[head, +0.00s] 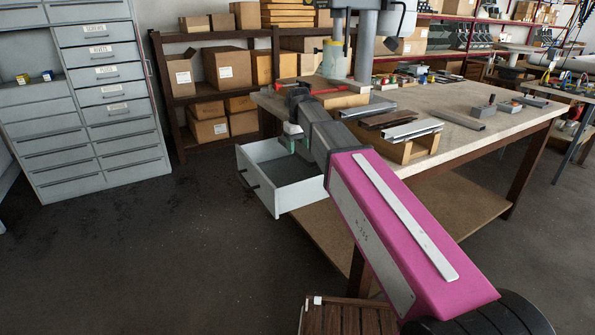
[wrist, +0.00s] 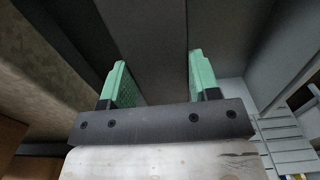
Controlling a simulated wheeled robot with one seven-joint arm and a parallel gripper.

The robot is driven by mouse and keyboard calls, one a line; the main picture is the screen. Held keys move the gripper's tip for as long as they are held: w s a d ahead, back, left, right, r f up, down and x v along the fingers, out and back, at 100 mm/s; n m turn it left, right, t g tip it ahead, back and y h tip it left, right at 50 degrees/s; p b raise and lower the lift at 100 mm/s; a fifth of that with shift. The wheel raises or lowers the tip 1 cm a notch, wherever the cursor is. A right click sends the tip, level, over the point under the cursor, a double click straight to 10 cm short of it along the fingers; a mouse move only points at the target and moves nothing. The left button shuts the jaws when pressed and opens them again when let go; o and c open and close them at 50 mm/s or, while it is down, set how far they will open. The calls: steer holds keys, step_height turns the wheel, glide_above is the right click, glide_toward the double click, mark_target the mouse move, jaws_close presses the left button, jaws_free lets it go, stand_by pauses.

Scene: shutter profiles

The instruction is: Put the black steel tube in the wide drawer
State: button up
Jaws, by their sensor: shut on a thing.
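The wide drawer (head: 268,202) is pulled out below the left end of the workbench. It has pale walls and a dark floor, and its top is open. My gripper (head: 298,147) points down over the drawer's back part, near the bench edge. In the wrist view its two green fingers (wrist: 160,85) stand apart, shut on a dark, flat-sided length, the black steel tube (wrist: 160,50). The tube runs away from the wrist camera and its far end is out of that view. I cannot make the tube out clearly in the head view, where my arm hides much of this area.
The workbench (head: 480,150) carries a wooden stand (head: 408,150) with brown and silver profiles, a loose grey profile (head: 458,119) and a red-handled tool (head: 325,91). A grey drawer cabinet (head: 100,110) stands at the left. The floor before the drawer is clear.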

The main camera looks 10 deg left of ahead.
mark_target(298, 175)
steer(key=shift+f, duration=4.75)
steer(key=shift+f, duration=0.1)
steer(key=o, duration=1.3)
step_height(298, 175, up, 12)
steer(key=shift+r, duration=0.1)
